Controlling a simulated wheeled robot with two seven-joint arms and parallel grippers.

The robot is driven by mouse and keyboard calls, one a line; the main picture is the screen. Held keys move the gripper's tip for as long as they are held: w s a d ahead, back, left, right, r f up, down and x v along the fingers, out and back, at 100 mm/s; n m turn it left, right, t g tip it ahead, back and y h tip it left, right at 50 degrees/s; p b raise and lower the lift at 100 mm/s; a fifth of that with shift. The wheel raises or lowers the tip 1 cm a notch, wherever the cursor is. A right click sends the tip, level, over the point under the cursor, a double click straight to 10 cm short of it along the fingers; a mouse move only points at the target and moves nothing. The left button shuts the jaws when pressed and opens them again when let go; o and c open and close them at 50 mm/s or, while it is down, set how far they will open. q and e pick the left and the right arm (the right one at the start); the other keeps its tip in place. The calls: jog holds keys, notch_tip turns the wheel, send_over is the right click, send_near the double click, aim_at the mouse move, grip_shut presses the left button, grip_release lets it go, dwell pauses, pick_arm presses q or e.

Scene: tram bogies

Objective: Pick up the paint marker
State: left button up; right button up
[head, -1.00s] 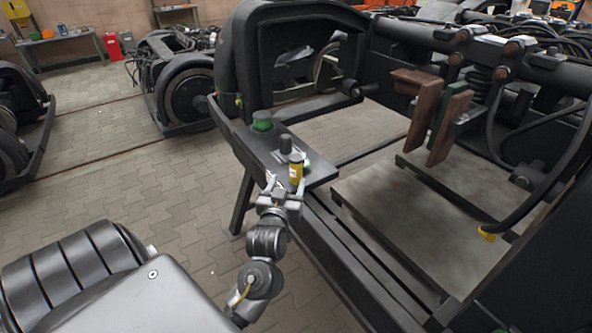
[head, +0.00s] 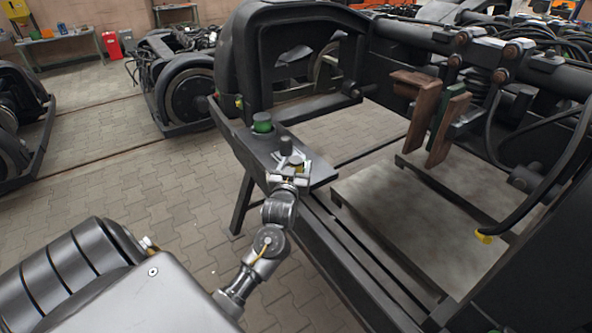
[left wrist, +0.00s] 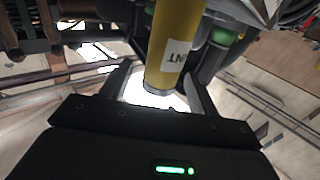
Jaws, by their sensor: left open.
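My left gripper (left wrist: 160,78) is open, with one finger to each side of the marker's near end. I cannot tell whether either finger touches it. In the head view my left gripper (head: 291,165) is over the near part of the dark shelf (head: 322,172) on the bogie frame and hides most of the marker. My right gripper is not in view.
A dark cylinder (head: 286,146) stands on the shelf just beyond my left gripper. A green-topped dark object (head: 262,123) stands at its far left corner. The bogie's black frame and hoses are to the right.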

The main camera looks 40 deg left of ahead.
pick_arm(q)
jog(key=shift+w+a, duration=0.35)
jog(key=shift+w, duration=0.3)
jog(key=c, duration=1.1)
